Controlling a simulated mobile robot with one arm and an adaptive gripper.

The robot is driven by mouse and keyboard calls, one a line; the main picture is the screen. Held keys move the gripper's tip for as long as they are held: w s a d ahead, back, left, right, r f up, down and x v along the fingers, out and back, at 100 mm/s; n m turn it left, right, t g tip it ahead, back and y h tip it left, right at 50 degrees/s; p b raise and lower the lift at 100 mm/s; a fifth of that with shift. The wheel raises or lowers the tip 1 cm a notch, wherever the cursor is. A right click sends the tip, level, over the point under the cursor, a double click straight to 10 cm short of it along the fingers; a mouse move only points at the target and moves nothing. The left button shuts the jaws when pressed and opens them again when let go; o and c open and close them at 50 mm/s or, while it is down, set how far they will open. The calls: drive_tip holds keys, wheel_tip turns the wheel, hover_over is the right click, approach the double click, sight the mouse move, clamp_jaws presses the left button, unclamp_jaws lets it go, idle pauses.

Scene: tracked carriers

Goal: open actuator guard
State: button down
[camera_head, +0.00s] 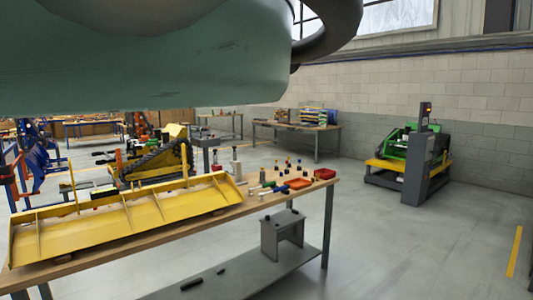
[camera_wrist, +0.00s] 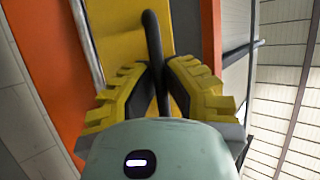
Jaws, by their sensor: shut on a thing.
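In the wrist view, a yellow panel (camera_wrist: 115,28) with orange strips (camera_wrist: 50,40) beside it fills the upper middle; it looks like the actuator guard. A black bar-like handle (camera_wrist: 152,32) runs down in front of the panel. My gripper (camera_wrist: 157,77) has its two yellow ridged fingers closed around this handle, one on each side. The handle's lower part is partly hidden by the fingers and the gripper body. In the head view neither my gripper nor this handle shows; my own pale green arm part blocks the top left.
In the head view, a wooden-topped workbench (camera_head: 150,234) carries a long yellow tray-like part (camera_head: 140,214) and small tools. A grey and yellow stand with a green machine (camera_head: 413,146) is at the right. Grey floor (camera_head: 430,250) lies clear between bench and stand.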

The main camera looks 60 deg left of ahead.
drive_tip(key=f+n+t+b, duration=0.1)
drive_tip(key=b, duration=0.3)
drive_tip(key=shift+w+f, duration=0.1)
drive_tip(key=shift+f, duration=0.3)
drive_tip(key=c, duration=1.7)
unclamp_jaws()
drive_tip(key=shift+d+r+p, duration=0.1)
drive_tip(key=shift+r+p, duration=0.25)
drive_tip(key=shift+r, duration=0.1)
drive_tip(key=o, duration=0.7)
drive_tip(key=shift+r, duration=0.15)
drive_tip(key=shift+d+f+b+v, duration=0.5)
drive_tip(key=shift+b+v, duration=1.4)
drive_tip(key=shift+v, duration=1.1)
drive_tip(key=shift+d+f+b+v, duration=0.3)
drive_tip(key=shift+d+b+v, duration=0.35)
drive_tip(key=shift+b+v, duration=1.85)
drive_tip(key=shift+d+f+b+v, duration=0.5)
drive_tip(key=shift+b+v, duration=0.85)
drive_tip(key=shift+v, duration=2.15)
drive_tip(key=shift+r, duration=0.1)
